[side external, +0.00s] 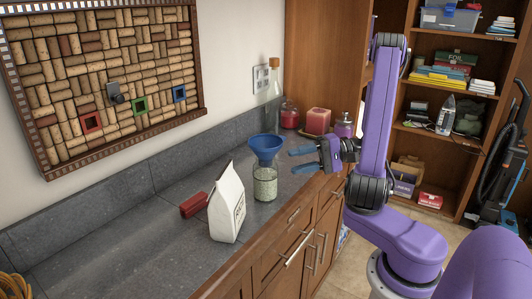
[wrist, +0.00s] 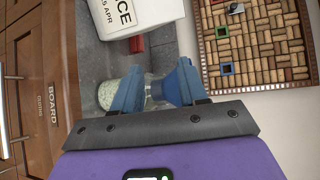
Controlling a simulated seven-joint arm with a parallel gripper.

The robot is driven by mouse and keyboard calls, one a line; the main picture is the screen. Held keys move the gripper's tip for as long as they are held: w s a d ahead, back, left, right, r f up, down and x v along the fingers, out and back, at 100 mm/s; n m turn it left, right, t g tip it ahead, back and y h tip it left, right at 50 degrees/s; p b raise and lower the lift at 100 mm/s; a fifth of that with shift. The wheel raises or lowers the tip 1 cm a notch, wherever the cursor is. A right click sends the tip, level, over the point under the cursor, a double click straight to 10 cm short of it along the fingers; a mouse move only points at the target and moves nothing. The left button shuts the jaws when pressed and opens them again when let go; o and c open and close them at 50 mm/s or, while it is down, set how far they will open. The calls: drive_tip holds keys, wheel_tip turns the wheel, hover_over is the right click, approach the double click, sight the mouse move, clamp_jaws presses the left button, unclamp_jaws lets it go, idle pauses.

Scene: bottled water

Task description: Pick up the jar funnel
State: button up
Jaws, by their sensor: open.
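The blue jar funnel (side external: 267,146) sits upright in the mouth of a glass jar (side external: 265,184) on the grey counter. The jar holds pale green-white grains. My gripper (side external: 301,160) is to the right of the funnel at about its height, open and empty, with blue fingers pointing toward it. A gap shows between the fingertips and the funnel. In the wrist view the funnel (wrist: 168,91) lies beyond and between the two fingers (wrist: 158,76), partly hidden by the right one. The jar (wrist: 109,93) shows to the left, partly behind the left finger.
A white paper bag (side external: 227,204) stands close left of the jar, with a red object (side external: 194,205) behind it. A corked bottle (side external: 273,83), a red jar (side external: 289,113) and a pink candle (side external: 317,121) stand farther back.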

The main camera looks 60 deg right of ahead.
sight(285, 138)
drive_tip(key=s+d+m+t+h, duration=0.4)
drive_tip(key=d+m+t+h, duration=0.2)
drive_tip(key=d+h, duration=0.25)
drive_tip(key=w, duration=1.1)
drive_tip(key=shift+w+a+r, duration=0.3)
drive_tip(key=shift+w+r, duration=0.1)
drive_tip(key=shift+w+a+f, duration=0.1)
drive_tip(key=shift+w+a, duration=0.05)
drive_tip(key=shift+w, duration=1.2)
drive_tip(key=shift+w+a+f, duration=0.1)
drive_tip(key=shift+w+a, duration=0.05)
drive_tip(key=shift+w, duration=1.2)
clamp_jaws()
